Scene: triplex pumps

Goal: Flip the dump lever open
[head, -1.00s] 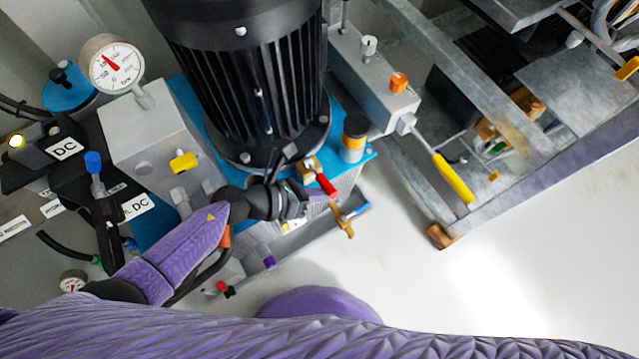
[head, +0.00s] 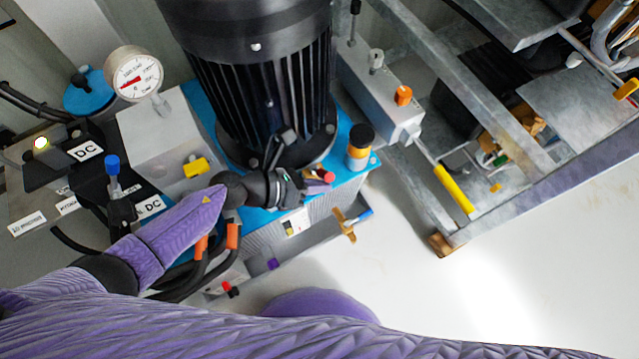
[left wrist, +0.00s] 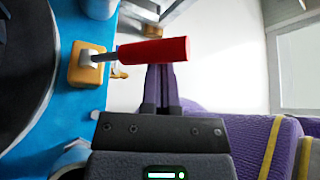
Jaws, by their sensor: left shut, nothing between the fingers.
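The red-handled lever (head: 327,176) sits on a brass-coloured valve body at the front of the blue tank top, beside the motor. In the left wrist view the red handle (left wrist: 155,50) points right from its yellowish body (left wrist: 88,64), lying across the tips of my left gripper (left wrist: 163,72). My left gripper (head: 308,182) is shut with nothing between its fingers; whether it touches the handle I cannot tell. In the head view it partly hides the valve body. My right gripper is not in view.
The black motor (head: 258,90) stands close behind the lever. A black-and-orange cap (head: 360,145) is to its right, a brass tap (head: 345,225) below. A pressure gauge (head: 134,76) stands at left. A yellow-handled lever (head: 454,189) is farther right. Clear floor lies front right.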

